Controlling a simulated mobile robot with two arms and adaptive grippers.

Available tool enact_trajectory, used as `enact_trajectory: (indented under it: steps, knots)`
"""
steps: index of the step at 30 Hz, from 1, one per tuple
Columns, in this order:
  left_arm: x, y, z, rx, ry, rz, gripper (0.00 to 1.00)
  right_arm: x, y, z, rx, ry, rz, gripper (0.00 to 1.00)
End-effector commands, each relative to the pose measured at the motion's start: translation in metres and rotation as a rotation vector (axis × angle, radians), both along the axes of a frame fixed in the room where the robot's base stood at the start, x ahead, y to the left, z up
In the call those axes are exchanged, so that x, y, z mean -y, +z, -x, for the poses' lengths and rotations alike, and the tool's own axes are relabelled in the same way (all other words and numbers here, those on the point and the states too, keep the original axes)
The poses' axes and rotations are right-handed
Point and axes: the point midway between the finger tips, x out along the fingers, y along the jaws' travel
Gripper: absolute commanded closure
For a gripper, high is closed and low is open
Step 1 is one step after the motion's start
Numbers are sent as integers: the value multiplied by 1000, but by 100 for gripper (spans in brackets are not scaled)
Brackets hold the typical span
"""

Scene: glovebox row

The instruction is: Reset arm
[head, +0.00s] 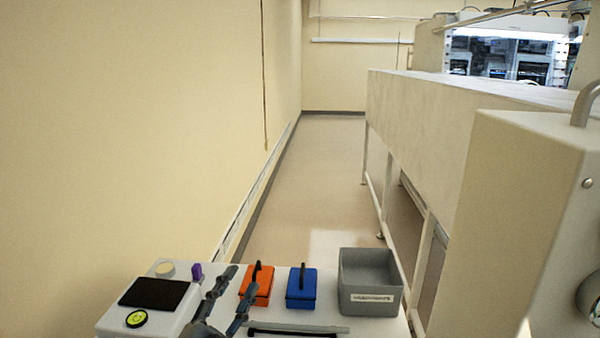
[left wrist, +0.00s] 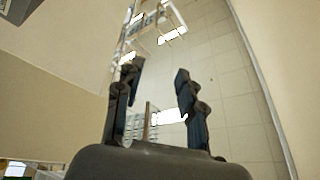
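My left gripper (head: 228,292) shows at the bottom of the head view, over the white top of the platform, between a black panel and an orange box. Its two dark fingers point up and stand apart. In the left wrist view the fingers (left wrist: 156,105) are spread with nothing between them, and the ceiling with its lights shows behind them. My right gripper is not in either view.
The white platform top (head: 285,322) carries an orange box (head: 258,290), a blue box (head: 301,291), a grey bin (head: 370,284) and a black panel (head: 153,293). A wall (head: 130,130) rises at left. A long bench (head: 420,120) stands at right. The aisle floor (head: 310,180) is clear.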

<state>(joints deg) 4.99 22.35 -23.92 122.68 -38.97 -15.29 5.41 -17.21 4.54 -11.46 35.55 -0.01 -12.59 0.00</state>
Motion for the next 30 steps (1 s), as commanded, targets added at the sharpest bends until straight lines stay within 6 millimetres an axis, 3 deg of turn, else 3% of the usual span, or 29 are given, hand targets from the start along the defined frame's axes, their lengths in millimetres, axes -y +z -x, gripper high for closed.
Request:
enact_trajectory:
  steps: [3,6,9,12,18,25,26,30]
  knots:
    - [-50,-74,14,-343,200,195,61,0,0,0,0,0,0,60]
    - [-79,-138,46,-621,336,306,61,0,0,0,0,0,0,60]
    - [-95,-193,89,-876,440,382,61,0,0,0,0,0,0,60]
    - [-101,-230,131,-1075,506,424,61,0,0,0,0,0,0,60]
    - [-101,-272,202,-1367,584,466,61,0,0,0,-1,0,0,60]
    - [-95,-295,277,-1639,634,485,61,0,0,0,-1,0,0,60]
    - [-94,-299,283,-1664,639,483,61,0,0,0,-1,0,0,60]
    - [-93,-339,269,-1668,642,474,61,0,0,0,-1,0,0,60]
